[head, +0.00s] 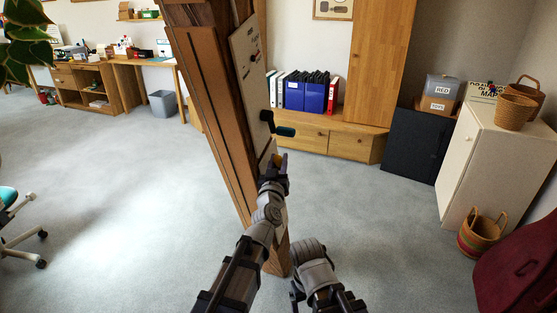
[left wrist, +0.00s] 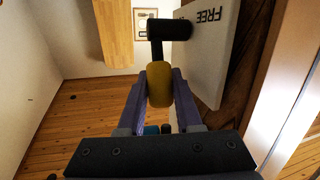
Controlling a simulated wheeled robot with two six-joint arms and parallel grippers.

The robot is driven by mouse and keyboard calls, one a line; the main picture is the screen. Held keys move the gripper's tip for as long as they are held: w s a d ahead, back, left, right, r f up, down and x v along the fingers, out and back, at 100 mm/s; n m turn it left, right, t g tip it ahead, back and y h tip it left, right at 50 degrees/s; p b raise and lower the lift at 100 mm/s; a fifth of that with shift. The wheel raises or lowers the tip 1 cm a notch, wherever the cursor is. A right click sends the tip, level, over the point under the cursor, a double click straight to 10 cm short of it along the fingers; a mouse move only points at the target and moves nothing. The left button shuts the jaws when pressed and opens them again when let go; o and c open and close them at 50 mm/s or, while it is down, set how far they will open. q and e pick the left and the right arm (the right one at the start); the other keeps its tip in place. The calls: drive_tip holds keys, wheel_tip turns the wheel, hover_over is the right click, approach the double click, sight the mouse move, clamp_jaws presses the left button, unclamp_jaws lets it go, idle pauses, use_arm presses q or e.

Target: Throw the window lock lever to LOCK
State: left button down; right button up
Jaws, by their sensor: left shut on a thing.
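A leaning timber post (head: 215,100) carries a white panel (head: 246,58) with small markings. The panel also shows in the left wrist view (left wrist: 206,60), where the word FREE can be read. My left gripper (head: 277,163) is just below that handle, shut on a yellow grip (left wrist: 159,84).
A low wooden cabinet (head: 345,139) with blue binders (head: 305,95) stands behind the post. A white cabinet (head: 488,150) with baskets is at the right. A wooden desk (head: 125,88) and a grey bin (head: 162,104) are at the back left. Carpet on the left is mostly clear.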

use_arm(q)
drive_tip(key=c, duration=0.9)
unclamp_jaws()
drive_tip(key=shift+o, duration=0.2)
drive_tip(key=s+f+b, duration=0.1)
drive_tip(key=s, duration=0.6)
drive_tip(key=shift+s+a, duration=0.3)
drive_tip(key=shift+a, duration=0.05)
drive_tip(key=shift+d, duration=0.1)
